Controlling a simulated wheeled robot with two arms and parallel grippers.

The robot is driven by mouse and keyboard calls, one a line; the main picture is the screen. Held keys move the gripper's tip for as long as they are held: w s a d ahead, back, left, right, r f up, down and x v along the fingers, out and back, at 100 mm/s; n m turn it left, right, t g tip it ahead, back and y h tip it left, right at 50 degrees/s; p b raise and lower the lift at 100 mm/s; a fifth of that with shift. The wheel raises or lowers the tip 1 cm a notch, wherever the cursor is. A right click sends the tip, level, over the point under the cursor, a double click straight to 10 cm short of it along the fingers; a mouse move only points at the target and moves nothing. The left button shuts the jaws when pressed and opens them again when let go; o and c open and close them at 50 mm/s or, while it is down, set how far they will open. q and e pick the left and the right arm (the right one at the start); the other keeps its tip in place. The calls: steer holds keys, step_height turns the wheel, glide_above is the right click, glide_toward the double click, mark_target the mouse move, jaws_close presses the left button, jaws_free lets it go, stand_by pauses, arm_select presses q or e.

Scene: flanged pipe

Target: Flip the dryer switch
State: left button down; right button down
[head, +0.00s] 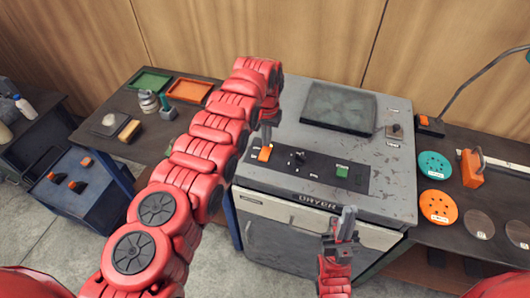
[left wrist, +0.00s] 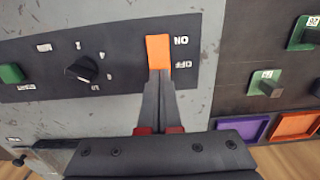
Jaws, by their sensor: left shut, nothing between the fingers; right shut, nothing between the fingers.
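The dryer (head: 390,165) is a scuffed grey cabinet with a black control panel on its top. Its orange rocker switch (head: 265,153) sits at the panel's left end. In the left wrist view the switch (left wrist: 158,50) has ON and OFF labels beside it, upside down. My left gripper (head: 267,132) is shut and empty, right at the switch. In the left wrist view its fingertips (left wrist: 159,74) overlap the switch's end by the OFF label; I cannot tell whether they touch it. My right gripper (head: 346,217) is shut and empty, in front of the dryer.
The panel also has a black knob (head: 299,157) and a green button (head: 342,171). A dark square plate (head: 340,108) lies on the dryer's top. Side benches hold orange (head: 190,90) and green (head: 149,81) trays at left, and discs (head: 438,206) at right.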

mark_target(266, 149)
arm_select(q)
steer(key=shift+f+b, duration=0.85)
steer(key=shift+f, duration=0.1)
stand_by(0.7)
steer(key=shift+r, duration=0.1)
steer(key=shift+r+p, duration=0.95)
steer(key=shift+r, duration=0.35)
step_height(266, 149, up, 2)
steer(key=shift+p, duration=0.45)
steer(key=shift+r, duration=1.15)
